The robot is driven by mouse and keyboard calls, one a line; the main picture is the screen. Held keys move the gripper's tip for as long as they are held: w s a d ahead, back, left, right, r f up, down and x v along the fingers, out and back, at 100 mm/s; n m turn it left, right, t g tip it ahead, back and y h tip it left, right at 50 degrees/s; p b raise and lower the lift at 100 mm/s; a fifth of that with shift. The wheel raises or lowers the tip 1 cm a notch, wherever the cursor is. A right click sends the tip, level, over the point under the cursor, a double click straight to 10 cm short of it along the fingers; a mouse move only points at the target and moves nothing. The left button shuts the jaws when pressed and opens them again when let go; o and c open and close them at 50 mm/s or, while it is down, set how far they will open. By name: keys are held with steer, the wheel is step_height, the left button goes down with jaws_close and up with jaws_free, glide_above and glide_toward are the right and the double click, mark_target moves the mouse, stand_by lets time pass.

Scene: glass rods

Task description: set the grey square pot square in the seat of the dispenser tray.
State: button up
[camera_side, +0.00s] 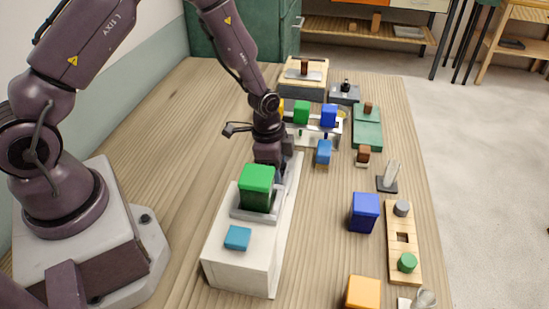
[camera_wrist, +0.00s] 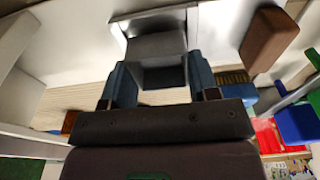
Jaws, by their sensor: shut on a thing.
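My gripper (camera_wrist: 162,82) is shut on the grey square pot (camera_wrist: 158,46) in the wrist view, one blue-grey finger on each side. The pot shows a grey face and a dark lower part between the fingers. A pale, bright-edged surface lies close behind it; I cannot tell whether they touch. In the side view my gripper (camera_side: 274,155) is low over the far part of a long white block, behind a green block (camera_side: 256,187). The pot is hard to make out there. I cannot tell for certain which part is the dispenser tray's seat.
The long white block (camera_side: 224,268) carries the green block in a grey holder and a small blue piece (camera_side: 237,238). Farther back stands a rack with a green (camera_side: 301,112) and a blue block (camera_side: 329,115). A dark blue block (camera_side: 364,212) and a wooden strip (camera_side: 403,222) are at right.

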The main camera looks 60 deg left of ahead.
steer(key=shift+f, duration=0.35)
steer(key=o, duration=1)
steer(key=shift+o, duration=0.2)
steer(key=shift+r, duration=0.1)
